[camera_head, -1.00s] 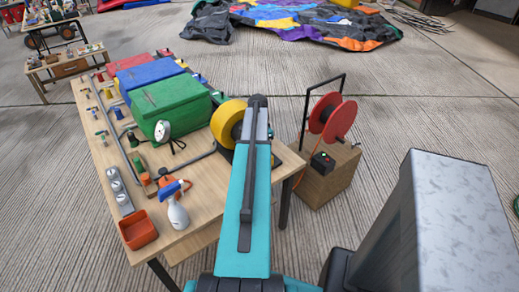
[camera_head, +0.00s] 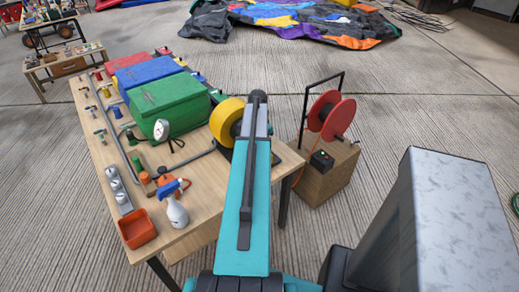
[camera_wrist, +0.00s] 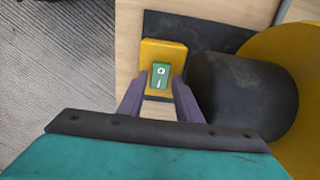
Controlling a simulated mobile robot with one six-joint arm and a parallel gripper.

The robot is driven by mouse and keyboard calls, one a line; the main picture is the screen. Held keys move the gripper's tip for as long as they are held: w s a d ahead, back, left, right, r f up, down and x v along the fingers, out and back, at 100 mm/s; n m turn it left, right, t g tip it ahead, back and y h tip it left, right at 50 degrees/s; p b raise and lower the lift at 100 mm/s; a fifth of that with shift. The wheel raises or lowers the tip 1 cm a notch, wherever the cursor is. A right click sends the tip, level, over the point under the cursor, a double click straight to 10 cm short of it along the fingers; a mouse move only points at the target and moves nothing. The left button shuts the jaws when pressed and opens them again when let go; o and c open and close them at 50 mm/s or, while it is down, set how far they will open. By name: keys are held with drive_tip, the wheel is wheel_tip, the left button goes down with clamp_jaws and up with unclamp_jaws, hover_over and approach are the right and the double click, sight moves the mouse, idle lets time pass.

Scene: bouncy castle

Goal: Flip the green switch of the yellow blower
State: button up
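The yellow blower (camera_head: 225,118) stands at the right end of the workbench in the head view, partly hidden by my arm. In the wrist view its round yellow housing (camera_wrist: 299,45) is at the right, with a black cylinder (camera_wrist: 243,95) in front. The green switch (camera_wrist: 159,76), with white marks, sits on a small yellow box (camera_wrist: 176,50) left of the cylinder. My gripper (camera_wrist: 158,82) has its two purple fingers apart, with the tips either side of the switch's lower part. No object is between them; contact cannot be told. The head view hides the gripper.
The workbench (camera_head: 205,208) carries green (camera_head: 170,103), blue and red boxes, a white gauge, a spray bottle (camera_head: 176,208) and an orange tray (camera_head: 137,229). A red reel (camera_head: 331,116) on a wooden crate stands right of the bench.

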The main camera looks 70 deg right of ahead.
wheel_tip(320, 180, up, 13)
drive_tip(key=b, duration=0.1)
drive_tip(key=shift+a+b, duration=0.2)
drive_tip(key=shift+b, duration=0.15)
idle(0.3)
drive_tip(key=shift+f, duration=0.1)
idle(0.6)
